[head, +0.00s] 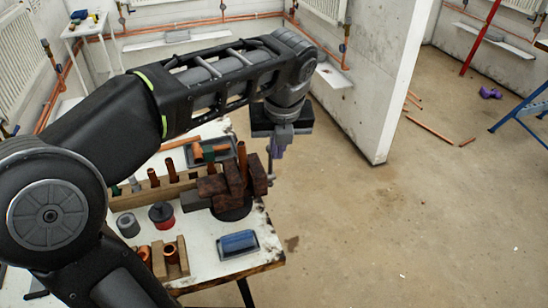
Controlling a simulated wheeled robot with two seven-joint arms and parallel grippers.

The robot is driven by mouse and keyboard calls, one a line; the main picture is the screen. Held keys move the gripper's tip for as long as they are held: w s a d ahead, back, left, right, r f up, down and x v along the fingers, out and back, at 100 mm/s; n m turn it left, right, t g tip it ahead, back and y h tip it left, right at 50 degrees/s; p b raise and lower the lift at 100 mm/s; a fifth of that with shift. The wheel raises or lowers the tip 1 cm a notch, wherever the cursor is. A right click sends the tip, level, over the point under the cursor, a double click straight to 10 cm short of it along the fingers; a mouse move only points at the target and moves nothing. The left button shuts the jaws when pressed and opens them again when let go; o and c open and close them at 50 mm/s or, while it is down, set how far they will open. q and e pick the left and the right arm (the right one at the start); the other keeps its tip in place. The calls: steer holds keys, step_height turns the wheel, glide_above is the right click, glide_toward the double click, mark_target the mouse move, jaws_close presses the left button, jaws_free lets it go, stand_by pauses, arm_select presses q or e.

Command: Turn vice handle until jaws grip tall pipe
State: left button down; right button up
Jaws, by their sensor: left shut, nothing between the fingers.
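The vice (231,207) stands at the right corner of the white workbench, with dark red-brown jaw blocks (212,187). An upright copper pipe (242,158) rises at the jaws; whether they touch it is too small to tell. A thin grey bar, which looks like the vice handle (270,166), stands at the vice's right side. My left gripper (277,153) points down beside the bar's upper end, shut with nothing held. Whether it touches the bar is unclear. My left arm covers the left part of the bench. My right gripper is not in view.
On the bench (205,262) are a wooden rack (160,192) with upright copper pieces, a red-and-black tin (161,215), a grey cup (128,225), a blue block in a tray (238,242) and fittings. A white partition (375,80) stands behind; floor to the right is mostly clear.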

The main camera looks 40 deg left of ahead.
arm_select(q)
glide_above(270, 167)
steer(key=s+d, duration=0.2)
step_height(270, 167, down, 9)
steer(key=shift+w+p, duration=0.2)
steer(key=shift+p, duration=0.25)
steer(key=shift+f, duration=0.1)
